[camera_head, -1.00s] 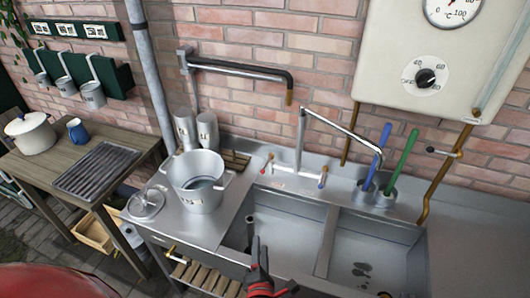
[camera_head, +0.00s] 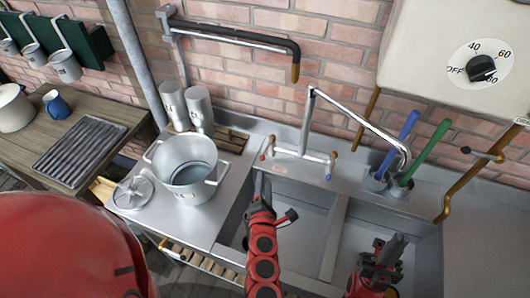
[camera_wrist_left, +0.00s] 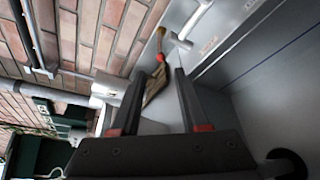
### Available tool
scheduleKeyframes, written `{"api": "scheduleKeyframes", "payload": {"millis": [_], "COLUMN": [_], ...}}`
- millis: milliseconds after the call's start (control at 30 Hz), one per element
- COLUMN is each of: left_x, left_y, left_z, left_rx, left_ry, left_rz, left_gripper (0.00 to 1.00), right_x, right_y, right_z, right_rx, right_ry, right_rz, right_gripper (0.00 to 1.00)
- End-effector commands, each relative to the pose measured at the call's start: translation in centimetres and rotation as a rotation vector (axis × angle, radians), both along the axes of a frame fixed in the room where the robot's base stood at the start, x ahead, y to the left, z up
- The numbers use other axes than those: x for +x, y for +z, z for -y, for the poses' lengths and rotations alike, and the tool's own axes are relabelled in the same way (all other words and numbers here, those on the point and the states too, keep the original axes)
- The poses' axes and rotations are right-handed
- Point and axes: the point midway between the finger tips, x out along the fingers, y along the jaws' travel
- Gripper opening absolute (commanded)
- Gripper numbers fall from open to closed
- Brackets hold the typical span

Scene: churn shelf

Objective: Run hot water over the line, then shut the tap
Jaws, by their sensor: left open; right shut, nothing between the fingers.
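The chrome mixer tap (camera_head: 309,118) stands behind the sink, with a red-marked handle (camera_head: 264,155) at left and a blue-marked handle (camera_head: 328,177) at right. Its spout (camera_head: 404,156) points to the right; I see no water falling. A blue line (camera_wrist_left: 270,37) runs along the steel basin wall in the left wrist view. My left gripper (camera_head: 262,187) is open and empty in front of the tap. In its wrist view the red-marked handle (camera_wrist_left: 160,57) shows just beyond the open fingers (camera_wrist_left: 161,74). My right gripper (camera_head: 398,243) is shut and empty over the right basin.
A steel pot (camera_head: 188,168) and a lid (camera_head: 133,192) stand on the left drainboard, with two metal cups (camera_head: 199,109) behind. Blue (camera_head: 402,135) and green (camera_head: 428,152) handled brushes stand behind the right basin. A heater dial (camera_head: 482,68) is at upper right.

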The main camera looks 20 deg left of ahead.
Motion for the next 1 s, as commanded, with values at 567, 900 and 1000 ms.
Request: {"api": "scheduleKeyframes", "payload": {"millis": [567, 900, 1000], "left_x": [8.9, 12.9, 13.2], "left_y": [-1.6, -2.7, -2.9], "left_z": [-2.9, -3.9, -4.2], "left_rx": [0.002, 0.000, 0.000], "left_ry": [0.003, -0.001, 0.002], "left_rz": [0.002, 0.002, 0.000], "left_gripper": [0.45, 0.45, 0.45], "right_x": [0.0, 0.0, 0.0], "right_y": [0.1, 1.2, 1.3], "right_z": [0.0, 0.0, 0.0], "right_rx": [0.000, 0.000, 0.000], "right_ry": [0.000, 0.000, 0.000], "right_rz": [0.000, 0.000, 0.000], "right_gripper": [0.00, 0.00, 0.00]}}
